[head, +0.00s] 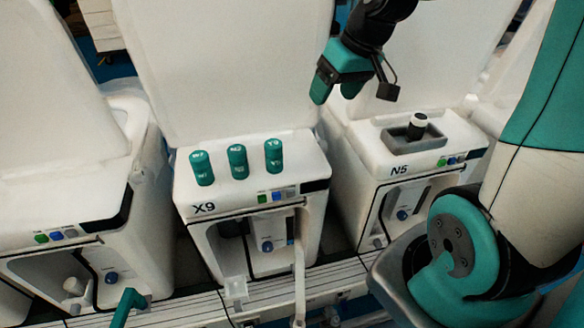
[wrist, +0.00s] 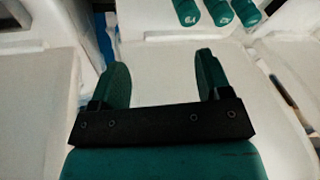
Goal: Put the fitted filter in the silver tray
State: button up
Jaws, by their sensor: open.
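My gripper (head: 337,88) is open and empty, raised above and behind the gap between the units marked X9 and N5. In the wrist view its two teal fingers (wrist: 160,65) stand apart with nothing between them. A cylinder with a black top and white lower part (head: 418,125) stands in a grey tray-like recess (head: 398,138) on top of N5. Three teal labelled cylinders (head: 238,161) stand in a row on X9; they also show in the wrist view (wrist: 218,11). A dark part (head: 232,226) sits inside X9's front opening. I cannot tell which piece is the fitted filter.
The X9 unit (head: 250,205) and N5 unit (head: 372,185) are white toilet-like housings with upright lids and small coloured buttons. Another unit (head: 60,205) stands at left, with a teal handle (head: 127,306) near its front. The space above the X9 top is clear.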

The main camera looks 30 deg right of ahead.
jog(key=s+a+r+n+g+y, duration=0.1)
jog(key=s+a+n, duration=0.5)
jog(key=s+a, duration=0.9)
jog(key=shift+s+a+r+n+g+y, duration=0.25)
jog(key=shift+s+a+n+g+y, duration=0.25)
jog(key=shift+a+g, duration=1.35)
jog(key=shift+a+t, duration=0.35)
jog(key=shift+t, duration=0.1)
